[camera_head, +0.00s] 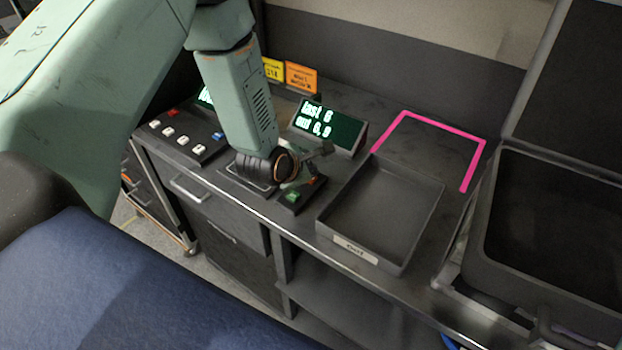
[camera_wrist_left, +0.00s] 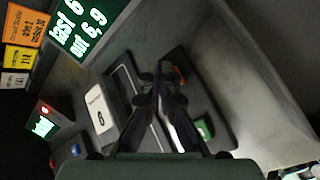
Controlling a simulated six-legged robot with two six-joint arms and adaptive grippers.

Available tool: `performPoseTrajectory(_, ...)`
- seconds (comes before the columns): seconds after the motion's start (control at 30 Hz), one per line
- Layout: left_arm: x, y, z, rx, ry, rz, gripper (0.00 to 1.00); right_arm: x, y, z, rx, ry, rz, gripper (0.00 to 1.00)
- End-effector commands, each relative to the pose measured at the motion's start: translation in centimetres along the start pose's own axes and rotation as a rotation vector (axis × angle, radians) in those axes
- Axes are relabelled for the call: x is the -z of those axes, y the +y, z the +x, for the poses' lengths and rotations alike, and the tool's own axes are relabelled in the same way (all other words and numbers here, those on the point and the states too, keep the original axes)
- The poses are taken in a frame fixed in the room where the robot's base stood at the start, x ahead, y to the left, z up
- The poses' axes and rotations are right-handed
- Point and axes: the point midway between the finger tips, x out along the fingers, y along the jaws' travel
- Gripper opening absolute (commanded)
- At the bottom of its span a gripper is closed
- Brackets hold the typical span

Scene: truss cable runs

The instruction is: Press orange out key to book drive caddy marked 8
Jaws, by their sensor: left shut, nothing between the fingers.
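A small dark key box holds a green key (camera_head: 291,196) and an orange key (camera_head: 314,181). My left gripper (camera_head: 325,148) is shut and empty, with its fingertips over the orange key's end of the box. In the left wrist view the shut fingers (camera_wrist_left: 160,75) partly hide the orange key (camera_wrist_left: 177,76); the green key (camera_wrist_left: 204,127) lies to their right. I cannot tell whether they touch the orange key. A pale labelled block (camera_wrist_left: 99,110), its mark unclear, lies left of the fingers. A display (camera_head: 328,126) reads "Last 6" and seemingly "out 6,9". My right gripper is not in view.
An empty dark tray (camera_head: 380,215) with a front label stands right of the key box. A pink outline (camera_head: 440,122) marks bare bench behind it. A button panel (camera_head: 183,138) is at left, yellow and orange cards (camera_head: 301,77) behind, and an open black case (camera_head: 560,220) at right.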

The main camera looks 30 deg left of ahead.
Motion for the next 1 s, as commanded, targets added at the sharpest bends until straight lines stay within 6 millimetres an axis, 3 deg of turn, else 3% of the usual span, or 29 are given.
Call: performPoseTrajectory(1.0,0.32,-0.32,0.47,0.0,0.0,0.0,0.0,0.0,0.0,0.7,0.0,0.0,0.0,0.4)
